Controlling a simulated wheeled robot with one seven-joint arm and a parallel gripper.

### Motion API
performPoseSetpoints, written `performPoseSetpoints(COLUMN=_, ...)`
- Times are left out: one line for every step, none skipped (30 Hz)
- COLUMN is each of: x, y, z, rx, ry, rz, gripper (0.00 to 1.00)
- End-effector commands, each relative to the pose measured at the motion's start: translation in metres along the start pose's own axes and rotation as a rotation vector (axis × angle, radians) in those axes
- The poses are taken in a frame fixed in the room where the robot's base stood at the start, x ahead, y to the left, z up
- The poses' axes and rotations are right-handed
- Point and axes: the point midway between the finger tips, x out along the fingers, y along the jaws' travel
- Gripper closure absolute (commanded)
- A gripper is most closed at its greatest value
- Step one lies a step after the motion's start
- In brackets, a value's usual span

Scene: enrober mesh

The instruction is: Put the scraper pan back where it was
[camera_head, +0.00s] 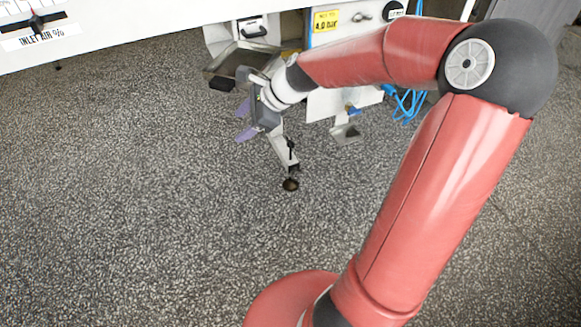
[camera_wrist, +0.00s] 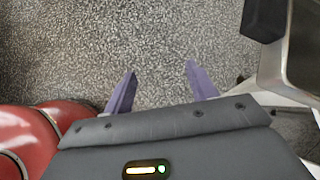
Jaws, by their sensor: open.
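What looks like the scraper pan (camera_head: 225,63) is a shallow metal tray with a dark block-like handle (camera_head: 222,84) at its front, low under the machine. In the wrist view the tray's edge (camera_wrist: 304,50) and dark handle (camera_wrist: 264,18) show at the upper right. My gripper (camera_head: 243,120) is open, with purple fingers apart and only floor between them in the wrist view (camera_wrist: 160,75). It is just in front of and to the right of the handle, not touching it. My wrist hides part of the tray's right side.
The white machine has a foot (camera_head: 291,184) on the speckled floor (camera_head: 130,200), just right of my gripper. A metal bracket (camera_head: 345,133) and blue hoses (camera_head: 405,105) are farther right. An overhanging panel (camera_head: 120,22) crosses the top left. The floor at left is clear.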

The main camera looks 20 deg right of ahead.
Motion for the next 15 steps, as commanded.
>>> performPoseSetpoints(x=0.013, y=0.024, z=0.001, rx=-0.151, ry=0.102, rz=0.064, gripper=0.43)
performPoseSetpoints(x=0.016, y=0.036, z=-0.001, rx=-0.236, ry=0.152, rz=0.097, gripper=0.43)
performPoseSetpoints(x=0.017, y=0.05, z=-0.004, rx=-0.347, ry=0.214, rz=0.139, gripper=0.43)
performPoseSetpoints(x=0.015, y=0.06, z=-0.005, rx=-0.432, ry=0.258, rz=0.168, gripper=0.43)
performPoseSetpoints(x=0.012, y=0.069, z=-0.006, rx=-0.514, ry=0.299, rz=0.196, gripper=0.43)
performPoseSetpoints(x=0.006, y=0.08, z=-0.005, rx=-0.623, ry=0.35, rz=0.232, gripper=0.43)
performPoseSetpoints(x=-0.001, y=0.088, z=-0.005, rx=-0.703, ry=0.386, rz=0.256, gripper=0.43)
performPoseSetpoints(x=-0.008, y=0.095, z=-0.003, rx=-0.783, ry=0.419, rz=0.28, gripper=0.43)
performPoseSetpoints(x=-0.019, y=0.105, z=-0.001, rx=-0.886, ry=0.459, rz=0.307, gripper=0.43)
performPoseSetpoints(x=-0.028, y=0.112, z=0.002, rx=-0.963, ry=0.486, rz=0.326, gripper=0.43)
performPoseSetpoints(x=-0.038, y=0.119, z=0.004, rx=-1.037, ry=0.511, rz=0.343, gripper=0.43)
performPoseSetpoints(x=-0.051, y=0.128, z=0.008, rx=-1.137, ry=0.54, rz=0.362, gripper=0.43)
performPoseSetpoints(x=-0.062, y=0.135, z=0.011, rx=-1.208, ry=0.558, rz=0.374, gripper=0.43)
performPoseSetpoints(x=-0.072, y=0.142, z=0.014, rx=-1.281, ry=0.573, rz=0.386, gripper=0.43)
performPoseSetpoints(x=-0.086, y=0.152, z=0.017, rx=-1.371, ry=0.589, rz=0.396, gripper=0.43)
